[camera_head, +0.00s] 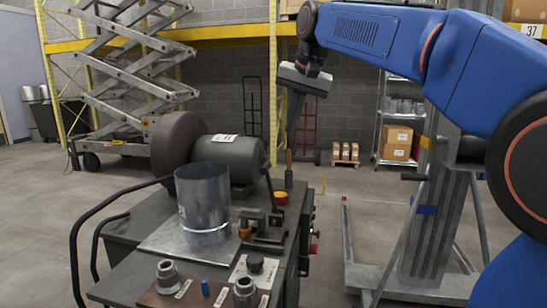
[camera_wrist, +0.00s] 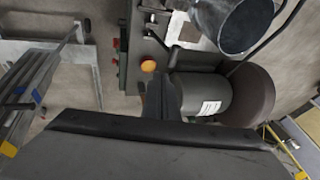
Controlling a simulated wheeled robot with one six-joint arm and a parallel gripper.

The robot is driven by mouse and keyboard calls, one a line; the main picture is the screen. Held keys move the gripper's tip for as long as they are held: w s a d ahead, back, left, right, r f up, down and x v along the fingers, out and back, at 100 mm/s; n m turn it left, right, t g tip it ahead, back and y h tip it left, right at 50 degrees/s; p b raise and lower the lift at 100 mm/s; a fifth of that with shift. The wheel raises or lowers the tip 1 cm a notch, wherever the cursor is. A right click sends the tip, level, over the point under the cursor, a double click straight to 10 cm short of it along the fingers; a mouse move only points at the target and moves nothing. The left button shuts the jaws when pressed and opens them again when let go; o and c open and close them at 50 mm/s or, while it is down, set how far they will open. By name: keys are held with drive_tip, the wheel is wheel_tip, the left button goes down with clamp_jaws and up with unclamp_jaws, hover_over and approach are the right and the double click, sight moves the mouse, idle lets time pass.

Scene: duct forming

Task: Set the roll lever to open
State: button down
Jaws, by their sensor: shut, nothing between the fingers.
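A slim black lever (camera_head: 270,190) leans up from a dark block on the machine top, beside the metal cylinder. A short upright post with a brown grip (camera_head: 289,162) stands behind it on the machine's far right corner. No label shows which of them is the roll lever. My gripper (camera_head: 291,130) points down with its fingers together and empty; in the head view its tips appear just above the brown grip, though the depth gap is hard to judge. In the wrist view my gripper's dark fingers (camera_wrist: 160,98) show beside the motor and hide what lies under them.
A grey motor (camera_head: 232,158) with a large dark wheel (camera_head: 178,146) sits behind the sheet-metal cylinder (camera_head: 203,198). An orange button (camera_head: 281,198) is near the right edge; it also shows in the wrist view (camera_wrist: 148,66). A grey lift frame (camera_head: 430,250) stands at right.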

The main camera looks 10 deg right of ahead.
hover_over(270, 167)
drive_tip(key=s+d, duration=0.2)
drive_tip(key=s, duration=0.1)
wheel_tip(270, 167, down, 10)
drive_tip(key=shift+w+a+f, duration=0.45)
drive_tip(key=shift+a+f, duration=0.2)
drive_tip(key=shift+a, duration=0.1)
drive_tip(key=w+a+f+h, duration=0.1)
drive_tip(key=w+a+h, duration=0.1)
drive_tip(key=a, duration=0.4)
drive_tip(key=shift+w+f+g, duration=0.15)
drive_tip(key=shift+w+g, duration=0.15)
drive_tip(key=shift+n, duration=0.3)
